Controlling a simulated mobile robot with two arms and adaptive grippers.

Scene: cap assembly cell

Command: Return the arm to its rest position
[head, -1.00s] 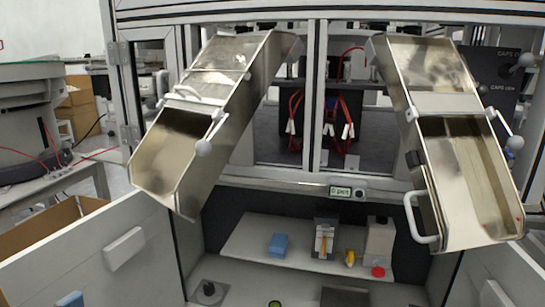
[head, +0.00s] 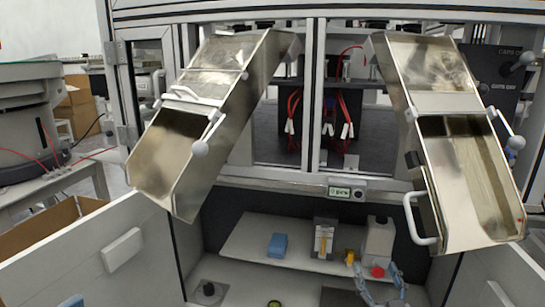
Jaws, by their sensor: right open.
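My right gripper (head: 377,275) shows at the lower right of the head view, in front of the lower shelf. Its two grey-blue fingers are spread apart, and I see nothing held between them. A red round item (head: 377,271) appears between the fingertips in the picture; I cannot tell whether they touch it. My left gripper is not in view.
Two metal chutes, left (head: 165,160) and right (head: 470,190), hang out above the shelf (head: 245,243). On the shelf are a blue block (head: 277,245), a holder with an orange item (head: 324,240), a yellow item (head: 349,257) and a white container (head: 379,240). White panels flank both sides.

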